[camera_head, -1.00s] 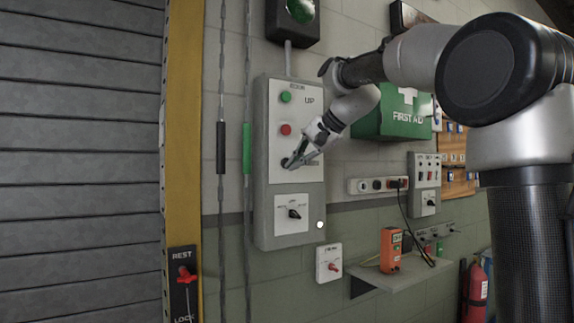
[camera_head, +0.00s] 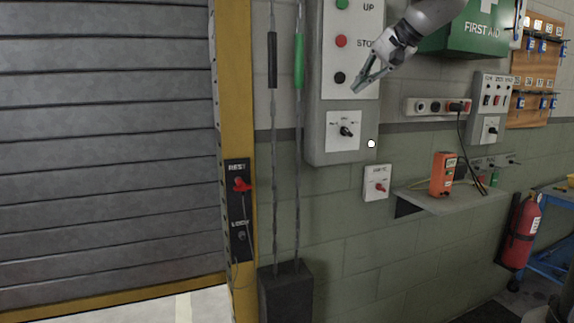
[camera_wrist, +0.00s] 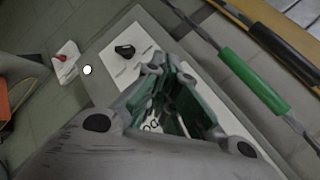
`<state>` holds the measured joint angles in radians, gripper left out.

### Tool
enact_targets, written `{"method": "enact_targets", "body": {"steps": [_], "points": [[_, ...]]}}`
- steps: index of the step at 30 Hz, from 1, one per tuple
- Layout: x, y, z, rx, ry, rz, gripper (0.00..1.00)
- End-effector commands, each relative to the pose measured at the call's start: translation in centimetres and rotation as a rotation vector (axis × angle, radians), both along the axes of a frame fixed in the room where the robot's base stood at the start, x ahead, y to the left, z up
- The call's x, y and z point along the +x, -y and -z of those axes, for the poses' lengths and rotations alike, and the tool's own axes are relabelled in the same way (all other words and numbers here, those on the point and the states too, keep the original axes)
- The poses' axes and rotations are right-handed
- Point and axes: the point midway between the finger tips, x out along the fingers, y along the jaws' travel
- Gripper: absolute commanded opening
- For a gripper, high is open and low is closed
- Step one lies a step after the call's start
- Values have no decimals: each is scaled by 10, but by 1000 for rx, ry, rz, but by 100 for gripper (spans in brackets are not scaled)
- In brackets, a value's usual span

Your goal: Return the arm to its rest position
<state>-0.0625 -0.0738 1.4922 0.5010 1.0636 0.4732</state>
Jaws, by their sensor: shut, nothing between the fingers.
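My gripper (camera_head: 366,80) is in front of the grey control box (camera_head: 316,140), to the right of its black button (camera_head: 340,78) and below the red button (camera_head: 341,41). It is shut and empty, and I see a small gap between it and the black button. In the wrist view my gripper (camera_wrist: 165,75) points at the panel, with the black rotary switch (camera_wrist: 124,51) above and to the left of the fingers. My arm reaches in from the top of the head view.
A roller shutter (camera_head: 100,150) with a yellow frame fills the left. A shelf (camera_head: 440,203) holds an orange device (camera_head: 442,173). A fire extinguisher (camera_head: 522,230) stands right.

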Motion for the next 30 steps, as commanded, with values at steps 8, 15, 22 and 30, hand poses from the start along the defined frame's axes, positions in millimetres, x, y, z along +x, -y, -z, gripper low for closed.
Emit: {"method": "enact_targets", "body": {"steps": [8, 15, 22, 30], "points": [[-110, 68, 141, -416, -105, -214, 0], [-261, 126, 240, -685, -183, -378, 0], [-316, 140, 263, -730, -162, -356, 0], [-317, 140, 257, -730, -140, -339, 0]]}}
